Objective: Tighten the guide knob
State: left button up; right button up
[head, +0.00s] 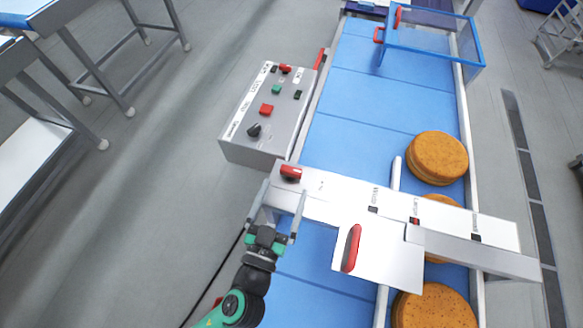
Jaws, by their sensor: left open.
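A red knob (290,172) sits on the left end of a white bracket (330,190) that spans the blue conveyor; I take it to be the guide knob. My left gripper (284,190) is open, its two fingers apart on either side of the bracket's left end, with the tips just short of the red knob. I cannot tell whether a finger touches the bracket. A white guide rail (395,174) runs along the belt and passes under the bracket. My right gripper is not in view.
A grey control box (240,148) with coloured buttons and a black dial stands just beyond the knob. A white plate with a red handle (351,248) is beside the bracket. Brown round cakes (437,157) lie on the belt's right side. A blue-framed clear guard (430,45) stands at the far end.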

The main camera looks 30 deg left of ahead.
aim_at(290, 175)
pick_arm(q)
jog(key=w, duration=0.4)
jog(key=w+a, duration=0.1)
jog(key=w, duration=0.1)
jog(key=shift+w, duration=0.25)
jog(key=shift+c, duration=0.3)
